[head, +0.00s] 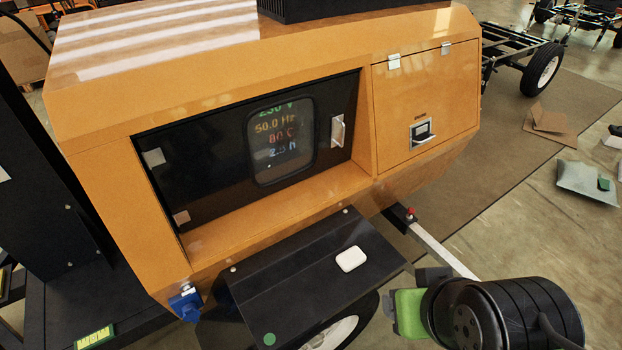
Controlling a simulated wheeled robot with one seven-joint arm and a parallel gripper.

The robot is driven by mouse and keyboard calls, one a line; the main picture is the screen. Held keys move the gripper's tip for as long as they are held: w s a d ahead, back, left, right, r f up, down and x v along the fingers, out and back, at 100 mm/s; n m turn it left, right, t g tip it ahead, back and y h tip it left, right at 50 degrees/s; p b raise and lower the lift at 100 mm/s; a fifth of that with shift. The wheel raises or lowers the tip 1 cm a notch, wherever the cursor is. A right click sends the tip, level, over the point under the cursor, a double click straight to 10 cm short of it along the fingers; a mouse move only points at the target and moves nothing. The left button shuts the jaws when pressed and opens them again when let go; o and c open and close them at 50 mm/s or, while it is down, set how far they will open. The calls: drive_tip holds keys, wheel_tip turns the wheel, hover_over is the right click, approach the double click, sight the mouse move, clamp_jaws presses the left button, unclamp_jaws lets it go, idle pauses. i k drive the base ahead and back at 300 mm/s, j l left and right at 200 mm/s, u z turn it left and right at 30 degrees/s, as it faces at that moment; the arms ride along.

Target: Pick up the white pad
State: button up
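The white pad (351,259) is a small rounded white block. It lies on the black fender (300,265) below the orange cabinet, near the fender's right end. My gripper (405,300) is at the lower right, to the right of and below the pad in the picture, and apart from it. A green part shows at the gripper's end. The gap between the fingers is hidden from this angle, so I cannot tell whether it is open or shut.
The orange cabinet (419,87) with a dark display panel (200,150) rises behind the fender. A blue socket (186,304) juts out at lower left. A grey drawbar (440,249) with a red knob (410,212) extends right of the fender.

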sight(352, 258)
drive_tip(key=l+u, duration=0.1)
drive_tip(key=u, duration=0.3)
drive_tip(key=i+l+u, duration=0.1)
drive_tip(key=u, duration=0.3)
drive_tip(key=l+u, duration=0.15)
drive_tip(key=u, duration=0.25)
drive_tip(key=l+u, duration=0.15)
drive_tip(key=u, duration=0.25)
drive_tip(key=l+u, duration=0.15)
drive_tip(key=u, duration=0.25)
drive_tip(key=i, duration=0.05)
